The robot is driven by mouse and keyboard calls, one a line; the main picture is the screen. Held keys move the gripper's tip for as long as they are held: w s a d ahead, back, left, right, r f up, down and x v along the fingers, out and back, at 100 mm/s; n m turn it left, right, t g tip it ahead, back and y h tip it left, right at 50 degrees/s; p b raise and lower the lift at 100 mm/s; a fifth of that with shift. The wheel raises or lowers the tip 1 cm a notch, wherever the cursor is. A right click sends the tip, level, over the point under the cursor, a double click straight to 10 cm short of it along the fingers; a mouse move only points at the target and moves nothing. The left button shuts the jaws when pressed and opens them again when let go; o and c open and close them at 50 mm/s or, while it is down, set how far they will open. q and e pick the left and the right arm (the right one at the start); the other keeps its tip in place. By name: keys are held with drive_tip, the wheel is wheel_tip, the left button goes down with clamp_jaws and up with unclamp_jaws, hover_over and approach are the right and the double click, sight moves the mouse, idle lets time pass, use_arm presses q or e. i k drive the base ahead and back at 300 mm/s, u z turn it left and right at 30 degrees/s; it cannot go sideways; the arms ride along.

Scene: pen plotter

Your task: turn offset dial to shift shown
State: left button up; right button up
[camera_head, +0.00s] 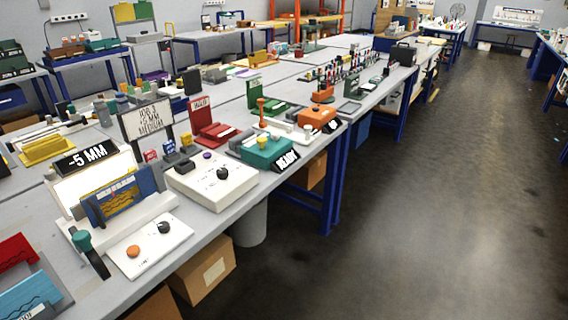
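The plotter (140,215) stands on the near left of the long grey table, with a blue plate bearing a yellow wavy drawing on its front. A black sign (85,158) reading "-5 MM" sits on top of it. On its white front panel (150,245) are a black knob (163,227) and an orange knob (133,250). The labels beside the knobs are too small to read, so I cannot tell which is the offset dial. A white sign (147,117) behind the plotter shows "MM" and "MEDIUM"; its other characters are unclear. Neither of my grippers is in view.
A teal-topped lever (82,240) stands left of the panel. A white box (212,180) with a black knob and a green device (268,153) with a "READY" sign stand further right. Cardboard boxes (203,270) lie below the table. The floor (400,220) at right is clear.

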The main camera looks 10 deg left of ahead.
sight(222, 173)
drive_tip(key=z, duration=0.6)
drive_tip(key=i, duration=0.9)
drive_tip(key=u, duration=1.5)
